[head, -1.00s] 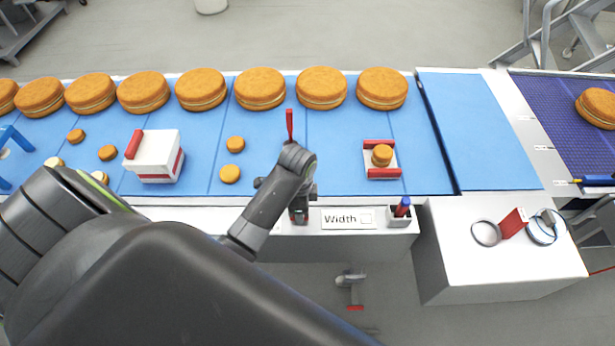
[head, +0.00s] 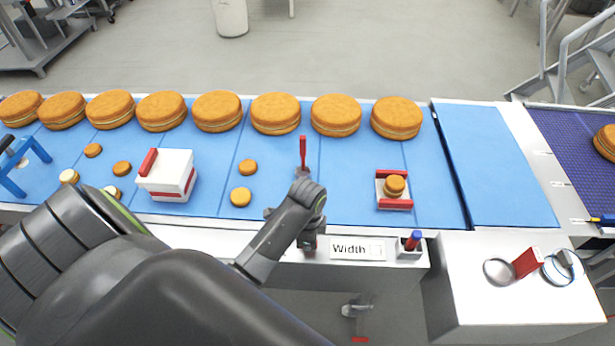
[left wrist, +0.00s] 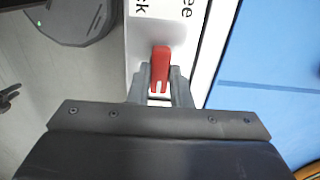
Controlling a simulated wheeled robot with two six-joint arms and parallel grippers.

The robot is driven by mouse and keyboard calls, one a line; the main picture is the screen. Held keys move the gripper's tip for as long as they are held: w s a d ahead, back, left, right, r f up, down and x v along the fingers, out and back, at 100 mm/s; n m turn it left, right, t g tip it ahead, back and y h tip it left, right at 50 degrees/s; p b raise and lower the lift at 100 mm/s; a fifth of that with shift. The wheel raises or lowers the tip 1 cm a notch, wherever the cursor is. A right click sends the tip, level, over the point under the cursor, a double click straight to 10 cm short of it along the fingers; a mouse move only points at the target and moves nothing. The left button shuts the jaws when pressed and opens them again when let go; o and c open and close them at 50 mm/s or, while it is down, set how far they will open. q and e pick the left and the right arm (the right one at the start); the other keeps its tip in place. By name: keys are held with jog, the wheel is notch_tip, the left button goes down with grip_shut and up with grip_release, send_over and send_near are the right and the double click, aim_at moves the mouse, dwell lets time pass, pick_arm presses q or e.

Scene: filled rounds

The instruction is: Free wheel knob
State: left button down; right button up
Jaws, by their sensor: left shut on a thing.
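The red knob (left wrist: 160,62) stands upright between the fingers of my left gripper (left wrist: 161,82) in the left wrist view. My left gripper is shut on this knob. In the head view my left gripper (head: 310,237) is at the rail, just left of the "Width" label (head: 357,249), and the arm hides most of the knob. My right gripper is not in view.
A thin red lever (head: 303,150) stands just beyond my gripper. Large round cakes (head: 276,114) line the back of the blue belt (head: 340,185). A white box (head: 167,177) and small rounds lie left. A small holder (head: 410,248) is right of the label; a white side table (head: 515,305) stands further right.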

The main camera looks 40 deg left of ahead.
pick_arm(q)
jog(key=shift+n, duration=0.3)
jog(key=n, duration=1.3)
jog(key=shift+n, duration=2.1)
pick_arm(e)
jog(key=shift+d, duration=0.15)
pick_arm(q)
jog(key=c, duration=1.3)
grip_release()
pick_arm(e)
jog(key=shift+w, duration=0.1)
